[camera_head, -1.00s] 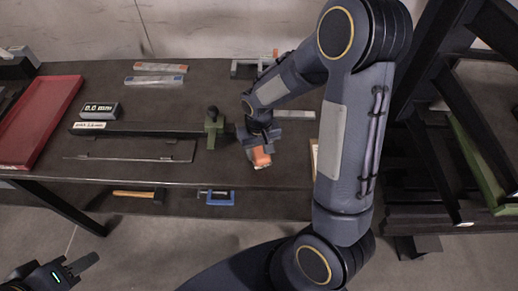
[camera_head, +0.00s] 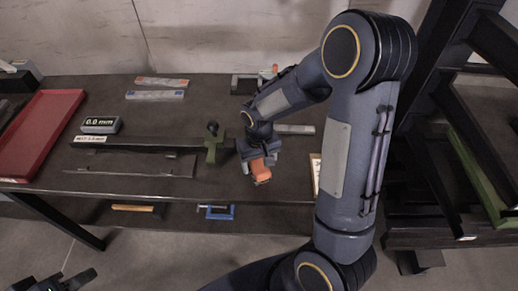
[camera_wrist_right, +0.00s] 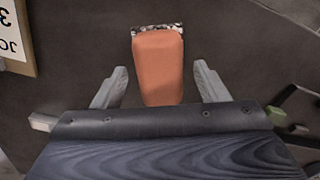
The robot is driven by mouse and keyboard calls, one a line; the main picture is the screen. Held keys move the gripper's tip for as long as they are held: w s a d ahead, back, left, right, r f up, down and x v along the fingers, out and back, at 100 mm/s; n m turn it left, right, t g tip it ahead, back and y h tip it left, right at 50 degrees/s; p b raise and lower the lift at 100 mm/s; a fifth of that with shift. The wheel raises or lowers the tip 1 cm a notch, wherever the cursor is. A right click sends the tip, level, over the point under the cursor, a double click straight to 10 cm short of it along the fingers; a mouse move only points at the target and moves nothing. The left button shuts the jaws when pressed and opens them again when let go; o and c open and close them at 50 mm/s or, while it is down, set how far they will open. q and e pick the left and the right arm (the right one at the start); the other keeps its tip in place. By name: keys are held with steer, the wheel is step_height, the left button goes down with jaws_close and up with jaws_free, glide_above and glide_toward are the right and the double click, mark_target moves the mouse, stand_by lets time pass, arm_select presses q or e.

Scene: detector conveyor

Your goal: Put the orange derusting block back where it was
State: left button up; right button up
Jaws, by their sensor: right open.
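The orange derusting block (camera_head: 260,170) lies on the dark workbench near its front edge, in the head view. In the right wrist view the block (camera_wrist_right: 158,68) shows an orange body with a speckled grey strip at its far end. My right gripper (camera_wrist_right: 158,88) is open around it, one finger on each side, with a visible gap on both sides. In the head view my right gripper (camera_head: 257,158) partly covers the block from above. My left gripper (camera_head: 65,283) is at the bottom left corner, mostly cut off, away from the bench; its opening is unclear.
A long gauge with a green slider (camera_head: 216,147) lies left of the block. A red tray (camera_head: 40,130), a digital display (camera_head: 100,125) and a thin metal strip (camera_head: 130,172) are further left. A labelled card (camera_wrist_right: 17,35) lies near. A dark rack (camera_head: 450,150) stands right.

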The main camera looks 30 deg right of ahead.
mark_target(259, 165)
step_height(259, 165, up, 11)
steer(key=s+a+r+t+y, duration=0.2)
steer(key=s+r, duration=0.1)
steer(key=s, duration=0.5)
steer(key=s+a+r+t+y, duration=0.1)
steer(key=s+a+r+t, duration=0.1)
steer(key=s, duration=0.6)
steer(key=shift+s+r+t+y, duration=0.4)
steer(key=shift+r+t, duration=0.1)
steer(key=shift+t, duration=0.3)
